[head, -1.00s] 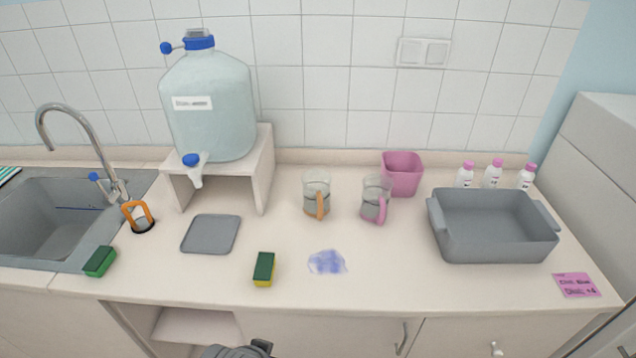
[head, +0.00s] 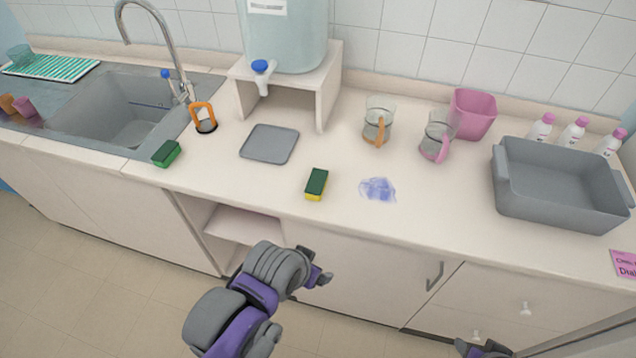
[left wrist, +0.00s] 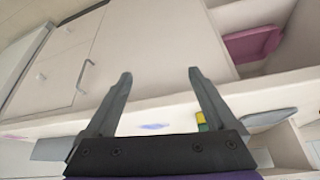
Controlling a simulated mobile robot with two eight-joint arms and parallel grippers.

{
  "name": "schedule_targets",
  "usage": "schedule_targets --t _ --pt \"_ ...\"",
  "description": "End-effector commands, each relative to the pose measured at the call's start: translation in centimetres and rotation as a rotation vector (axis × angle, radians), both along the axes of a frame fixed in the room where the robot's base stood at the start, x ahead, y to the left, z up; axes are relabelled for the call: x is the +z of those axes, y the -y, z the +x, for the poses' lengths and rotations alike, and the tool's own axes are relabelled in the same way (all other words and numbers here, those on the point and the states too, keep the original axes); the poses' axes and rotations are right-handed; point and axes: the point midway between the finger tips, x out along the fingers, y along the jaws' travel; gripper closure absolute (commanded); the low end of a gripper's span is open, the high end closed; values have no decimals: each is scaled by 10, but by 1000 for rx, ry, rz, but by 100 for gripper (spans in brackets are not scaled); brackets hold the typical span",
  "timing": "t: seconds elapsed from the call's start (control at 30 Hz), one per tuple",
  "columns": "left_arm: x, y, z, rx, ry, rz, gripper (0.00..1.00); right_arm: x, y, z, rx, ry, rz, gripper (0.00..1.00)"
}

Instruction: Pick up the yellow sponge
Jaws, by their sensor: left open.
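The yellow sponge (head: 316,185) with a dark green top lies on the counter near its front edge. In the left wrist view the sponge (left wrist: 202,121) shows small, just beside the right finger. My left gripper (head: 320,277) is in front of the cabinet doors, below the counter edge and apart from the sponge. Its two fingers (left wrist: 159,73) are spread with nothing between them. A grey part of my right arm shows at the bottom edge of the head view; its fingers cannot be made out.
A blue smear (head: 378,189) lies right of the sponge, and a grey tray (head: 269,144) behind it to the left. A green sponge (head: 166,153) sits by the sink (head: 120,110). Two beakers (head: 378,120) and a grey tub (head: 560,190) stand to the right. An open shelf (head: 243,226) is below.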

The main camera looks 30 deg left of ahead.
Motion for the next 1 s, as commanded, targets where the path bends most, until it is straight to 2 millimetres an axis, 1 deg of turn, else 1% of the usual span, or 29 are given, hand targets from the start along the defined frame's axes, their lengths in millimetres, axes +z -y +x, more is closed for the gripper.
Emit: schedule_targets --t 0.07,0.17,0.3,0.4,0.5,0.6,0.67,0.73,0.9,1.0 --pt "7 -4 11 15 -6 0 10 -5 0 -2 0 -3 0 50" --pt "26 -15 40 52 -20 -1 10 -17 0 -5 0 -9 0 50" --pt "61 -41 96 124 -44 -3 10 -36 0 -10 0 -18 0 50" --pt "82 -62 131 170 -59 -6 10 -47 0 -12 0 -22 0 50" --pt "96 -78 157 205 -69 -8 10 -54 0 -13 0 -25 0 50" --pt "103 -89 172 227 -74 -9 10 -57 0 -14 0 -26 0 50" --pt "104 -93 177 232 -76 -9 10 -58 0 -14 0 -27 0 50" --pt "99 -94 181 235 -77 -9 10 -59 0 -14 0 -27 0 50" --pt "73 -97 191 234 -77 -9 10 -62 0 -14 0 -28 0 50" --pt "62 -98 195 234 -77 -9 10 -63 0 -14 0 -28 0 50"
